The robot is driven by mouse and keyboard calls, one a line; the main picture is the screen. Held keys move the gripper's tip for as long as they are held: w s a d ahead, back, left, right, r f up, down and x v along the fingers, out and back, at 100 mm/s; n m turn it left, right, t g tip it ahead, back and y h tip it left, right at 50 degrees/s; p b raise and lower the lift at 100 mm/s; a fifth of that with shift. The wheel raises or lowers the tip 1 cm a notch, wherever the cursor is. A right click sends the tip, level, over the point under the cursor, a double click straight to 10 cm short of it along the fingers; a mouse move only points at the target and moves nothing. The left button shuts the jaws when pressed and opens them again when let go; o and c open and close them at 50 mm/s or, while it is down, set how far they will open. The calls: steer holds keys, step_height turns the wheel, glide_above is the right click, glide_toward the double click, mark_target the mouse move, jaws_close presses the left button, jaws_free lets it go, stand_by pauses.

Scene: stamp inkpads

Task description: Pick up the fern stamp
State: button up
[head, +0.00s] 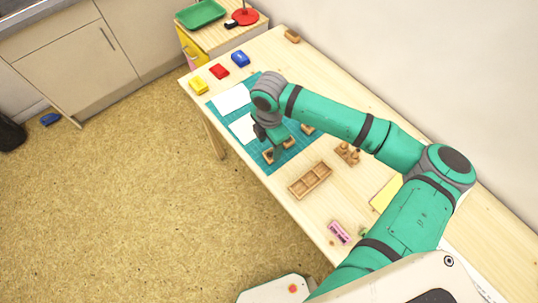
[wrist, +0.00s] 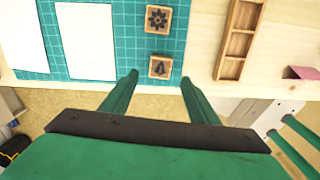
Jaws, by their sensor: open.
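In the wrist view a square wooden stamp (wrist: 160,68) with a dark, leaf- or tree-like motif lies at the near edge of the teal cutting mat (wrist: 200,45). This may be the fern stamp; the motif is too small to be sure. A second stamp (wrist: 158,18) with a dark flower-like motif lies behind it. My gripper (wrist: 158,77) is open and empty, its fingers either side of the leaf-motif stamp in the picture. In the head view my gripper (head: 272,136) is over the mat, partly hiding the stamps; another wooden stamp (head: 307,129) shows to the right.
White paper sheets (wrist: 85,45) lie left of the stamps. A wooden compartment tray (head: 310,180) stands on the table nearby. Yellow (head: 198,86), red (head: 219,71) and blue (head: 240,58) inkpads stand at the far end.

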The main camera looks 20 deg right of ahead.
mark_target(270, 154)
steer(key=shift+d+f, duration=0.2)
steer(key=shift+f, duration=2.65)
steer(key=shift+c, duration=0.6)
steer(key=c, duration=1)
